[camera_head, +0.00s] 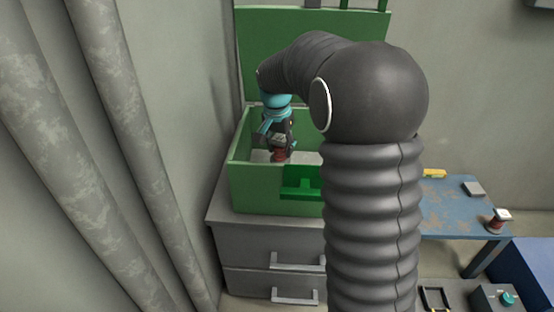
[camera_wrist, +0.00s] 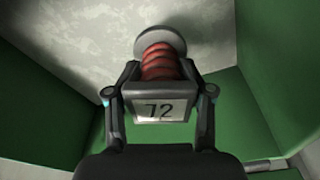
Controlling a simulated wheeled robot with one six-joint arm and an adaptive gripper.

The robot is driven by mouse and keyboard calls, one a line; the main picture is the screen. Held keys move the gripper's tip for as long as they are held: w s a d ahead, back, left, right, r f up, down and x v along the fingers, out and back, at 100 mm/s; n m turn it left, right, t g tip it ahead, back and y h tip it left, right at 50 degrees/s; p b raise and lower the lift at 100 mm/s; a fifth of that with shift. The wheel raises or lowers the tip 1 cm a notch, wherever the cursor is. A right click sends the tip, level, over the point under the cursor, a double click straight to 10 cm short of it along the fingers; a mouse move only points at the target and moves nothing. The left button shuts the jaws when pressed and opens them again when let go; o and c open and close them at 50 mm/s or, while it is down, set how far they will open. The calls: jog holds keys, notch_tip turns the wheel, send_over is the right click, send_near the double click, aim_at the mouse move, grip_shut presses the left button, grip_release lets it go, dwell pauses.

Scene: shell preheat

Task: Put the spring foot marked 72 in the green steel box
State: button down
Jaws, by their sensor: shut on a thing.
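The spring foot marked 72 (camera_wrist: 160,62) is held between the fingers of my gripper (camera_wrist: 158,105) in the wrist view. It has a pale plate with the number, a red ribbed body and a grey round foot at its far end. In the head view my gripper (camera_head: 281,143) points down inside the open green steel box (camera_head: 262,190), and the reddish spring foot (camera_head: 280,155) shows below it. The green box walls (camera_wrist: 50,110) surround it in the wrist view. I cannot tell whether the foot touches the pale box floor (camera_wrist: 95,45).
The box stands on a grey drawer cabinet (camera_head: 270,239), its lid (camera_head: 285,40) raised behind. A blue table (camera_head: 450,205) at the right bears another spring foot (camera_head: 497,220), a yellow item (camera_head: 434,173) and a grey block (camera_head: 473,188). Large pipes (camera_head: 70,150) run at the left.

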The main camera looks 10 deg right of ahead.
aim_at(276, 159)
jog(key=shift+w+a+f, duration=0.3)
jog(key=shift+a+f, duration=0.05)
jog(key=shift+a, duration=0.25)
jog(key=shift+f, duration=2)
jog(key=shift+f, duration=0.2)
jog(key=shift+c, duration=2.1)
grip_release()
jog(key=shift+r, duration=0.15)
